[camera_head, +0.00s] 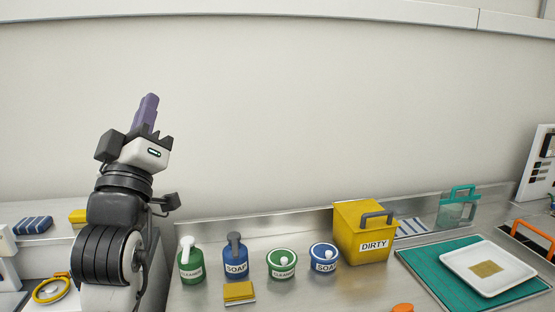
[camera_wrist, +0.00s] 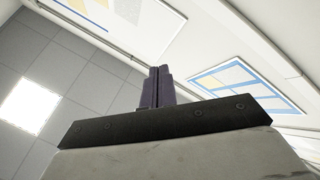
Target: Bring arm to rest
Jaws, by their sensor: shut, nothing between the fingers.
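My gripper (camera_head: 149,109) is raised at the left in the head view, with its purple fingers pointing up in front of the bare wall. The fingers are together and nothing is between them. My arm is folded upright below it, well above the counter and apart from all objects. In the wrist view the closed purple fingers of my gripper (camera_wrist: 158,85) point up towards the ceiling and the upper wall.
The metal counter (camera_head: 300,297) holds a green cleaner bottle (camera_head: 190,264), a blue soap bottle (camera_head: 236,262), two round jars, a yellow sponge (camera_head: 239,292) and a yellow DIRTY bin (camera_head: 362,240). A white tray (camera_head: 460,262) lies on a green mat (camera_head: 425,262). Air around my gripper is clear.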

